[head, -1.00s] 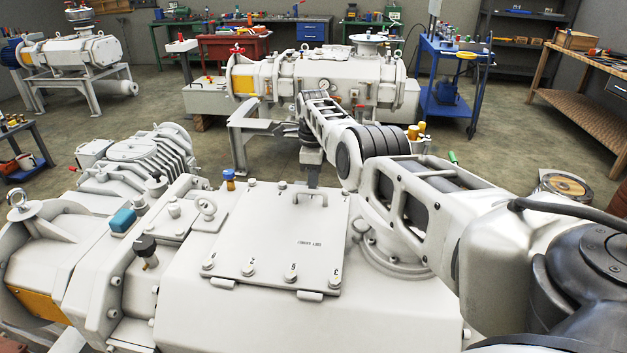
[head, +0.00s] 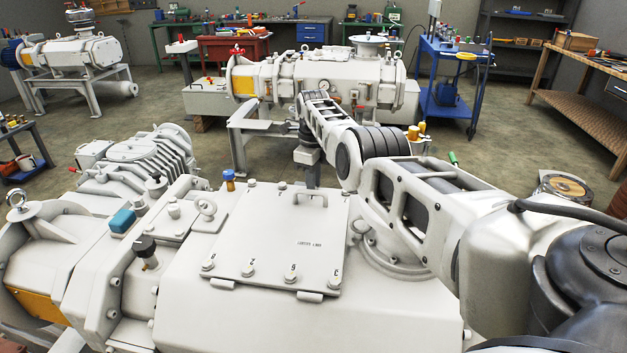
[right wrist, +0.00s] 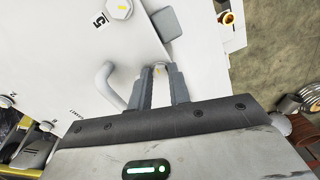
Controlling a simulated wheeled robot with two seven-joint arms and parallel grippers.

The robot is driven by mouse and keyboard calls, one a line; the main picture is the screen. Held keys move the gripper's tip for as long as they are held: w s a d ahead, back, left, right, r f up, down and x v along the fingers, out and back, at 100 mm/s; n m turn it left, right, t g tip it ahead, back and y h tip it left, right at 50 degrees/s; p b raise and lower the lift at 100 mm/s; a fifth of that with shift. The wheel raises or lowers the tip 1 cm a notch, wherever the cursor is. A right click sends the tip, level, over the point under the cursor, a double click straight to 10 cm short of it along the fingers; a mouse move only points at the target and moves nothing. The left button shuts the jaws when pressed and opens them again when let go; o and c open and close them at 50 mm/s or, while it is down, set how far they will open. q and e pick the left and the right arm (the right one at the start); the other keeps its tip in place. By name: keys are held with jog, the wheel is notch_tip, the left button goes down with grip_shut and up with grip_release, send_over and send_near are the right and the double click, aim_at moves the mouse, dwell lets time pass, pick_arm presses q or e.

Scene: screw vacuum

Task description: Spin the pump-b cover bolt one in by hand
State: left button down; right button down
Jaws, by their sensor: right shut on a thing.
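The pale cover plate (head: 275,225) lies flat on the big pump housing in front of me, with a bent handle (head: 311,194) near its far edge. Several bolts sit along its near edge, such as one bolt (head: 247,269). My left gripper is out of view.
Another bolt (right wrist: 118,8) shows beside a number label in the right wrist view. A second pump (head: 310,75) stands behind, across open floor. A blue cart (head: 450,85) is at back right.

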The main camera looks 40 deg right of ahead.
jog(key=c, duration=1.3)
grip_release()
jog(key=shift+d+r, duration=0.1)
jog(key=shift+r, duration=0.1)
notch_tip(320, 180, up, 16)
jog(key=shift+p, duration=0.45)
jog(key=shift+f, duration=0.15)
